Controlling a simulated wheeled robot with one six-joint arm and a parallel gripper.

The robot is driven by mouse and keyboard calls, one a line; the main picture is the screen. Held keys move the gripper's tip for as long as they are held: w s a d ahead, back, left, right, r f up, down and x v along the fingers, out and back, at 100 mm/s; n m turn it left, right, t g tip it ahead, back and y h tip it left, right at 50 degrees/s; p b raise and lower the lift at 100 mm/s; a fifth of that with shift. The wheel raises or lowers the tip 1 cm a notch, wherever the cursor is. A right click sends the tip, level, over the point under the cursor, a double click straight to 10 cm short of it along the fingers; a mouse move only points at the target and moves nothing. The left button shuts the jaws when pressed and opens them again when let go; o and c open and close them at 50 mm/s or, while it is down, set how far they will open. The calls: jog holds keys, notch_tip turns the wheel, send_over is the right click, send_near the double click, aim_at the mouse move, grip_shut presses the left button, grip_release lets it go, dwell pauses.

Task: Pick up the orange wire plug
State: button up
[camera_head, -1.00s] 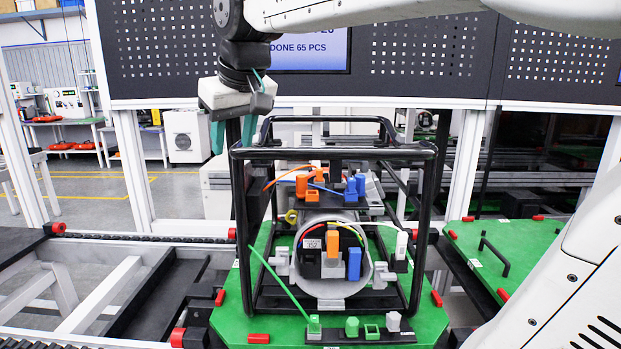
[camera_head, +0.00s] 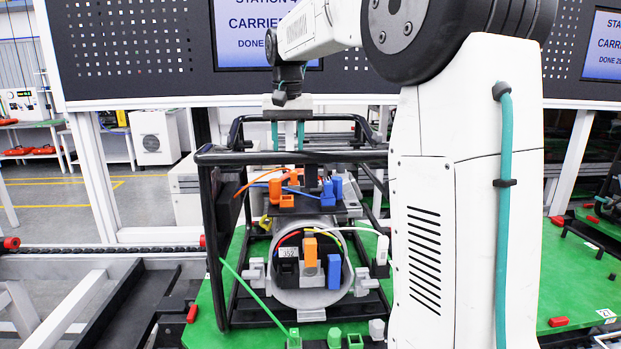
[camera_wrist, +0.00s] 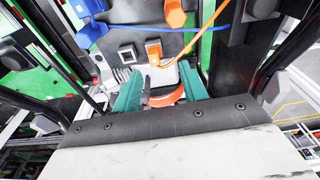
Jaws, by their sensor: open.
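Orange plugs (camera_head: 275,191) with an orange wire (camera_head: 257,178) sit on the top shelf of the unit inside the black frame, beside blue plugs (camera_head: 328,194). My gripper (camera_head: 288,146) points down above and behind them, its teal fingers apart, seen past the frame's front top bar. In the wrist view my gripper (camera_wrist: 160,83) is open. An orange piece (camera_wrist: 153,50) shows just beyond the fingertips, and a curved orange part (camera_wrist: 166,97) shows between the fingers; I cannot tell whether they touch it. Another orange plug (camera_head: 310,251) stands inside the grey ring.
The black tubular frame (camera_head: 212,220) surrounds the unit, with bars close to my gripper. A blue wire (camera_wrist: 222,45) crosses near the fingers. The green pallet (camera_head: 235,325) holds small green and white connectors at the front. A second green pallet (camera_head: 575,290) lies at right.

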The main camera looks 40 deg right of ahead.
aim_at(294, 172)
jog(key=f, duration=0.2)
jog(key=w+d+f, duration=0.1)
jog(key=f, duration=0.1)
jog(key=d+f, duration=0.1)
jog(key=f, duration=0.2)
jog(key=shift+w+d, duration=0.15)
jog(key=shift+d, duration=0.05)
jog(key=shift+f, duration=0.55)
grip_shut()
